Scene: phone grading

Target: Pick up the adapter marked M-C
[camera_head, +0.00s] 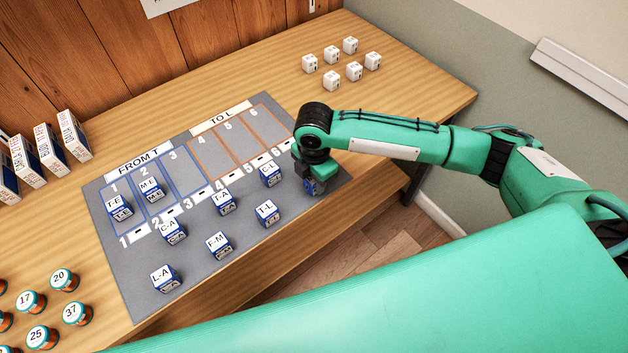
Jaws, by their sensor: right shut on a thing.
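My right gripper (314,174) is at the right end of the grey mat (190,292), pointing down. It is shut on a blue and white adapter (312,188), which is mostly hidden by the gripper; its marking cannot be read. I cannot tell whether it touches the mat. No label reading M-C shows in the head view. Other adapters on the mat read T-E (119,208), M-E (152,189), C-A (172,230), T-A (223,202), C-L (270,174), T-L (267,212), F-M (219,245) and L-A (165,278). My left gripper is out of view.
The mat has outlined numbered slots under signs FROM T (145,155) and TO L (221,119); T-E and M-E stand in slots 1 and 2. White cubes (331,80) stand at the back right, boxes (50,149) at the left, numbered jars (76,313) at the front left.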

